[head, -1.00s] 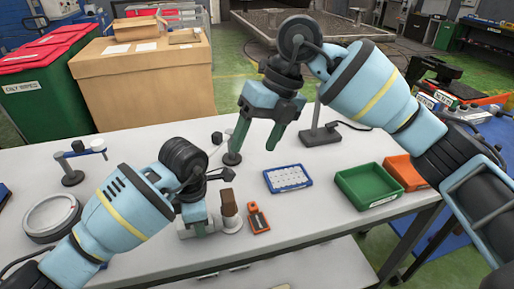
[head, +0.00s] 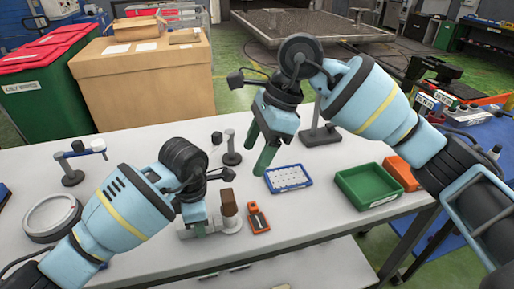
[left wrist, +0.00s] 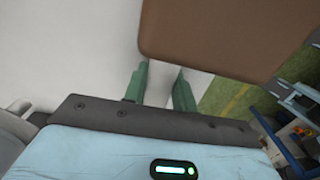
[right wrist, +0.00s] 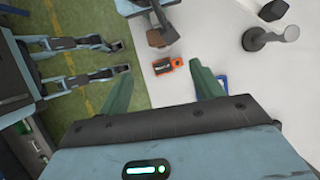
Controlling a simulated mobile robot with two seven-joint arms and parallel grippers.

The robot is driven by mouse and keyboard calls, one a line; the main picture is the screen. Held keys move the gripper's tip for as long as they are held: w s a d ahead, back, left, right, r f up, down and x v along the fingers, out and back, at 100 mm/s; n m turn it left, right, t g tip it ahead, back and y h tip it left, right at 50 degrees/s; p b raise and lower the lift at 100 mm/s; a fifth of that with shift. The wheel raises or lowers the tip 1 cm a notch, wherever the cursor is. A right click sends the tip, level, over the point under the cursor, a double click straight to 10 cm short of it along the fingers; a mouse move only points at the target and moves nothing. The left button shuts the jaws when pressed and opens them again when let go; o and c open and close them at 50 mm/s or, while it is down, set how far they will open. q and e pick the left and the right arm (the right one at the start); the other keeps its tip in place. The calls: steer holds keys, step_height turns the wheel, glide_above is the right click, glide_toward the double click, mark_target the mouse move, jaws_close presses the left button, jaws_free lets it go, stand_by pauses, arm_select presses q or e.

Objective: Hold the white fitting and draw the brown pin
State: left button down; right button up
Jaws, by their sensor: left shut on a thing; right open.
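The white fitting (head: 231,226) sits on the table near its front edge. The brown pin (head: 228,202) stands upright in it, with its block-like top showing; its lower part is hidden. My left gripper (head: 200,225) is shut on the white fitting, left of the pin. In the left wrist view the pin's brown top (left wrist: 225,35) looms large beyond the fingers. My right gripper (head: 258,150) is open and empty, raised above the table behind and right of the pin. In the right wrist view the pin (right wrist: 157,38) lies ahead of the open fingers, apart from them.
An orange and black tool (head: 258,218) lies just right of the fitting. A blue tray (head: 288,187) lies further right, then a green bin (head: 370,183) and an orange bin (head: 402,172). A small grey post (head: 231,157) stands behind the fitting.

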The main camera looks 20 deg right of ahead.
mark_target(233, 194)
steer(key=x, duration=1.2)
steer(key=shift+c, duration=0.4)
jaws_close()
steer(key=shift+r, duration=0.1)
steer(key=shift+a+r, duration=0.1)
steer(key=shift+r, duration=0.5)
